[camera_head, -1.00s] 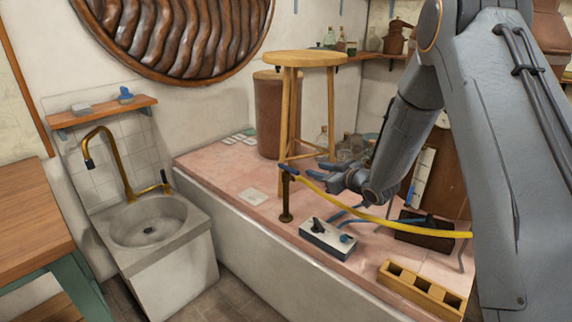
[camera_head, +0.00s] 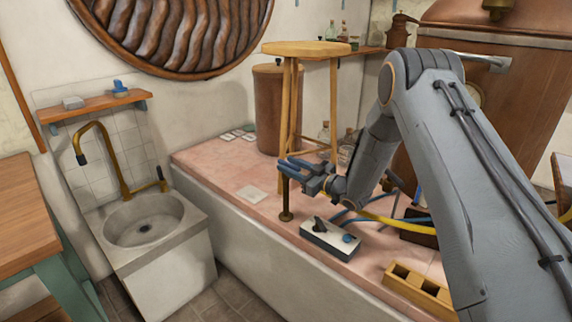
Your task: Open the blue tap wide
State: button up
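A brass standpipe (camera_head: 287,205) stands on the pink tiled bench, near its front edge. A blue handle showed on its top earlier; my fingers now cover that spot, so I cannot tell the handle's position. My gripper (camera_head: 285,163) is at the top of the standpipe, its two blue-grey fingers apart and pointing left. I cannot tell whether they touch the handle. A grey box (camera_head: 327,240) with a black lever and a blue knob (camera_head: 347,238) sits on the bench just right of the standpipe's foot.
A wooden stool (camera_head: 305,48) stands behind my gripper. A yellow hose (camera_head: 395,219) and a blue hose run right behind the box. A wooden block with holes (camera_head: 418,288) lies at the front right. A stone sink (camera_head: 145,222) with a brass spout stands left.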

jog(key=shift+x, duration=1.05)
grip_shut()
